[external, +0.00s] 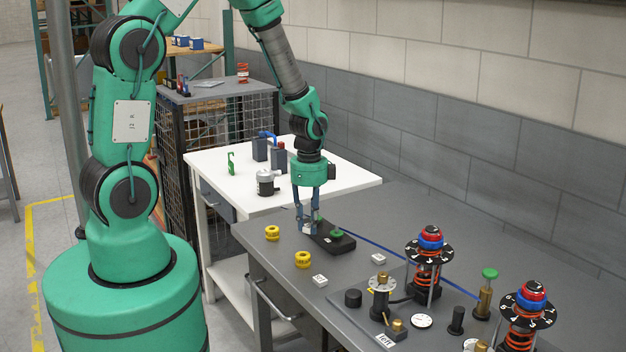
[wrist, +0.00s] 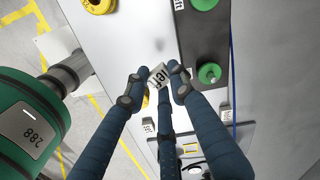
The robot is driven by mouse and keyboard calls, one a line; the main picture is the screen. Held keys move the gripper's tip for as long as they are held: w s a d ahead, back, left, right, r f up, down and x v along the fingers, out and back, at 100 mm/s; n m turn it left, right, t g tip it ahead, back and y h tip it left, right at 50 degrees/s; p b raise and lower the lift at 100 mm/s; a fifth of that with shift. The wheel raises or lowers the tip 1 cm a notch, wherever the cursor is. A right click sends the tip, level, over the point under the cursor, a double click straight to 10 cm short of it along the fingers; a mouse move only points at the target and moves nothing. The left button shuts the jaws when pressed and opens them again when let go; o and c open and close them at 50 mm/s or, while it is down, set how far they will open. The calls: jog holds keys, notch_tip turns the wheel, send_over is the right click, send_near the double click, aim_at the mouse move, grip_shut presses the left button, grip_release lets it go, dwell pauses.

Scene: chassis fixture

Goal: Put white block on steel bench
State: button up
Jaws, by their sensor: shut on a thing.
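A small white block (wrist: 158,74) with dark lettering is held between the fingertips in the wrist view. My gripper (external: 308,227) is shut on it; in the wrist view the fingers (wrist: 160,84) close around its sides. In the external view the block is mostly hidden by the fingers. The gripper points down over the grey steel bench (external: 395,215), just left of a black box (external: 343,243) with a green knob. I cannot tell whether the block touches the bench top.
Two yellow rings (external: 303,259) and two more white blocks (external: 319,280), (external: 378,258) lie on the bench. Spring fixtures with red and blue tops (external: 431,240) stand at the right. A white table (external: 225,163) adjoins behind. The bench's back right is clear.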

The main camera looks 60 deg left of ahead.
jog(key=s+d+m, duration=0.2)
jog(key=s+d, duration=0.1)
jog(key=d, duration=0.1)
jog(key=s+d+m, duration=0.1)
jog(key=s+d, duration=0.2)
jog(key=d, duration=0.2)
jog(key=s+d+m+b, duration=0.1)
jog(key=s+d+m, duration=0.1)
jog(key=s+d, duration=0.2)
jog(key=shift+d+f+m, duration=0.3)
jog(key=shift+d+f, duration=0.05)
jog(key=shift+d, duration=0.25)
jog(key=shift+w, duration=0.2)
jog(key=b, duration=0.1)
send_over(360, 269)
jog(key=shift+w+f, duration=0.1)
jog(key=shift+f, duration=0.65)
jog(key=shift+f+b, duration=0.3)
jog(key=shift+f, duration=1.45)
jog(key=shift+f, duration=0.2)
